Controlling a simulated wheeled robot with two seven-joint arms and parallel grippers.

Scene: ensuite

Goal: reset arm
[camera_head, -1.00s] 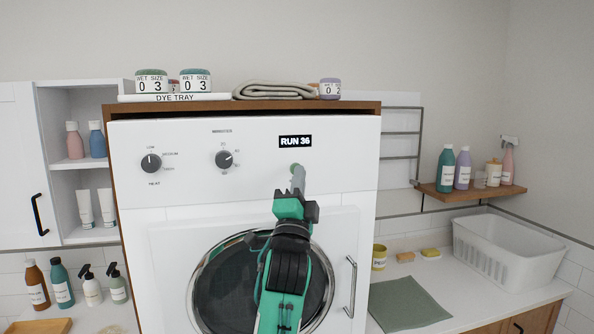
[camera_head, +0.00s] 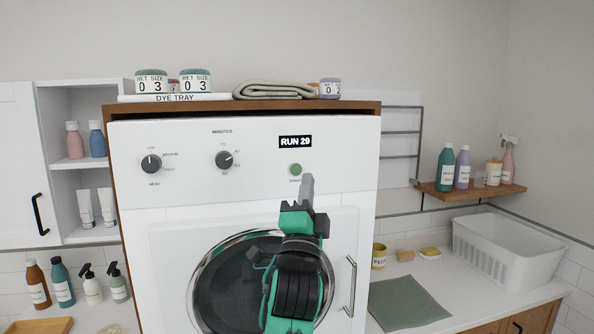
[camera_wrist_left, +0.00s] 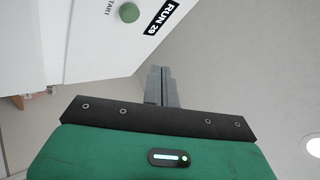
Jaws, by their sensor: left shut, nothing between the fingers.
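My left gripper (camera_head: 307,184) is shut and empty in front of the dryer's white panel, just below and right of the green start button (camera_head: 295,169). The left wrist view shows its closed fingers (camera_wrist_left: 162,84) apart from the start button (camera_wrist_left: 129,12). The dryer (camera_head: 350,160) has a dark display (camera_head: 295,142) that reads RUN 29. My left arm covers part of the round glass door (camera_head: 222,290). My right gripper is in neither view.
A dye tray (camera_head: 175,98) with several small jars and a folded towel (camera_head: 273,90) are on top of the dryer. A white basket (camera_head: 505,250) and a green mat (camera_head: 406,303) are on the counter at right. A shelf (camera_head: 470,192) holds bottles.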

